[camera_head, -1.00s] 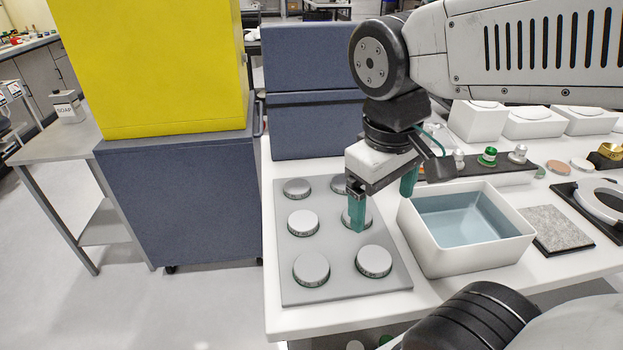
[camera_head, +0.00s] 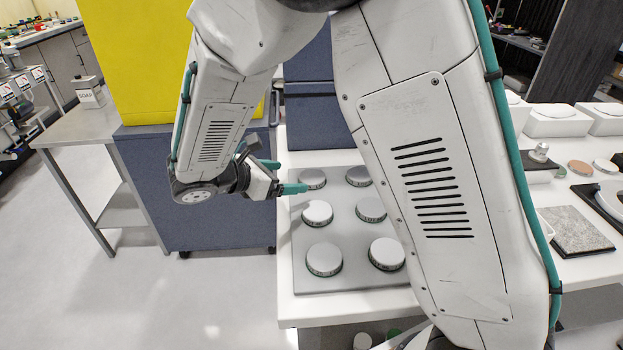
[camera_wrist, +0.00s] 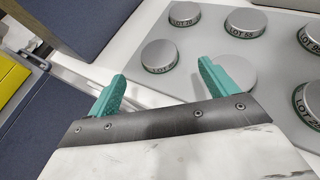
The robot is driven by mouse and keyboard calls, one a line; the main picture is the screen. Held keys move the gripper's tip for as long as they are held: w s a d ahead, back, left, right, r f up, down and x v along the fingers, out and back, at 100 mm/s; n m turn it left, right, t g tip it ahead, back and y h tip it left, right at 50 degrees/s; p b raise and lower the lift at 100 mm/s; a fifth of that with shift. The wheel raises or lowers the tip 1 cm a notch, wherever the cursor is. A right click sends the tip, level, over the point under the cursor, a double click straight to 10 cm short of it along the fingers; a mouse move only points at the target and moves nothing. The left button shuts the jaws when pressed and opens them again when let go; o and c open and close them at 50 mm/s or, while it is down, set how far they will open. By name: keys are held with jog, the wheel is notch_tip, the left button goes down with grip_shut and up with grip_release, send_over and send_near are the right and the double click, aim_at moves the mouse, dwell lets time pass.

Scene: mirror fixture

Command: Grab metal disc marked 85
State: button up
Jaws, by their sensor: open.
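Several silver metal discs stand on a grey plate (camera_head: 340,235) in the head view, including a back-left disc (camera_head: 312,178), a middle-left disc (camera_head: 317,213) and a front-left disc (camera_head: 324,258). My gripper (camera_head: 291,176) is open and empty at the plate's left edge, beside the back-left disc. In the wrist view, a disc (camera_wrist: 160,55) lies beyond the gap between my fingers (camera_wrist: 161,69). Another disc (camera_wrist: 236,72) is partly covered by the right finger. Disc sides carry "LOT" labels; one disc (camera_wrist: 245,22) seems to read 55 or 85, but I cannot tell which.
A blue-grey cabinet (camera_head: 200,225) with a yellow box (camera_head: 140,60) on top stands just left of the table. My arm covers much of the table's middle. A stone-like tile (camera_head: 575,230) lies at the right.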

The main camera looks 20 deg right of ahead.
aim_at(311, 177)
jog(key=shift+w+d+f, duration=0.15)
jog(key=shift+d+f, duration=0.1)
jog(key=shift+f, duration=0.05)
jog(key=x, duration=0.7)
jog(key=shift+w, duration=0.1)
jog(key=shift+a, duration=0.1)
jog(key=c, duration=1.2)
